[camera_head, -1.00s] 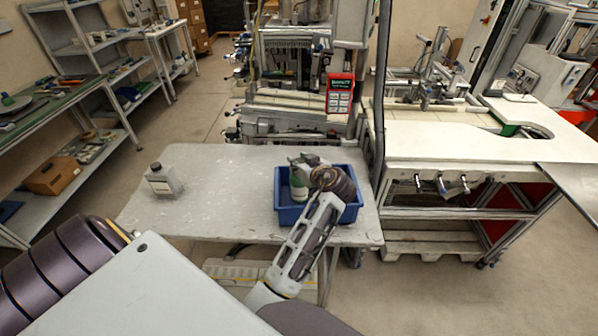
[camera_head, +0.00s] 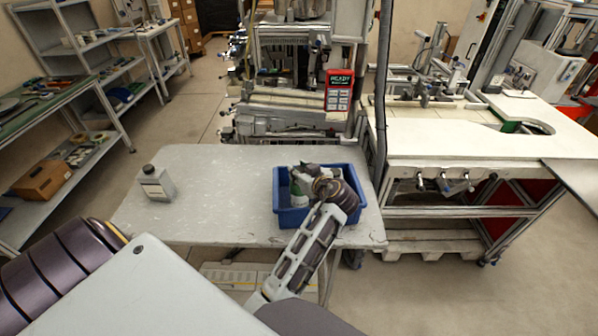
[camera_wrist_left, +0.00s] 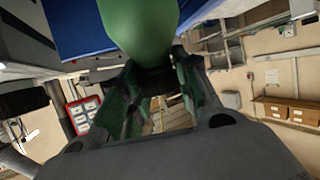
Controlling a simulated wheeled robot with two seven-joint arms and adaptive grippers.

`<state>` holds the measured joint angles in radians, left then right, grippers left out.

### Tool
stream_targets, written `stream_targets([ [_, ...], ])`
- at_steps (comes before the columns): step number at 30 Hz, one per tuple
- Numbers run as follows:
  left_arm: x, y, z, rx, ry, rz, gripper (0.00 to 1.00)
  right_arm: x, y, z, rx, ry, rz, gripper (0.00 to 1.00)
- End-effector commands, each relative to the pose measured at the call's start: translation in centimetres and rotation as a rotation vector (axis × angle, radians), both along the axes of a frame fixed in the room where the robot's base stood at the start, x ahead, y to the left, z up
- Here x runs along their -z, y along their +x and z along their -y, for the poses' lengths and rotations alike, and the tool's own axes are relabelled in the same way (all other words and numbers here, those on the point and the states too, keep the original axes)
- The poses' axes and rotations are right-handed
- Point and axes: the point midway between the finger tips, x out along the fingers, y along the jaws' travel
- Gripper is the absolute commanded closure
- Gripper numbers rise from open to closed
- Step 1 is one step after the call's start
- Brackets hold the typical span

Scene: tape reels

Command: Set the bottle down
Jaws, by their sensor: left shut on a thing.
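A green bottle (camera_head: 298,197) is at the left side of a blue crate (camera_head: 292,218) on the grey table. My left gripper (camera_head: 301,178) is shut on it, above the crate's left half. In the left wrist view the bottle (camera_wrist_left: 143,28) stands out large and green between the fingers, with the blue crate (camera_wrist_left: 72,32) behind it. The bottle's lower end is hidden by the crate wall in the head view, so I cannot tell whether it touches the crate floor. My right gripper is not in view.
A grey bottle with a dark cap (camera_head: 157,185) stands at the table's left. The grey table (camera_head: 220,190) is clear between it and the crate. A dark upright post (camera_head: 379,100) rises just behind the table's right end. A white workbench (camera_head: 450,140) is on the right.

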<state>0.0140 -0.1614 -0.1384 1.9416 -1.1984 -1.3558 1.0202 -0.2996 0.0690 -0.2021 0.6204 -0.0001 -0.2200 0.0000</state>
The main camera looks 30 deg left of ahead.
Motion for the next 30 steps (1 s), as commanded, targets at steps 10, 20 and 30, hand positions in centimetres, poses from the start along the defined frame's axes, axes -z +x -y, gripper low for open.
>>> stream_targets([
  [10, 0.2, 0.0, 0.0, 0.0, 0.0, 0.0, 0.55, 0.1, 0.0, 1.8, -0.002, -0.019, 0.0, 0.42],
  [20, 0.1, 0.0, 0.0, 0.0, 0.0, 0.0, 0.47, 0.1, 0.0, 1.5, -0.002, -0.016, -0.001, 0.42],
  [30, -0.1, 0.1, -0.1, 0.0, 0.001, 0.0, 0.47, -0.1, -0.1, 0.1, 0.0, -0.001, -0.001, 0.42],
])
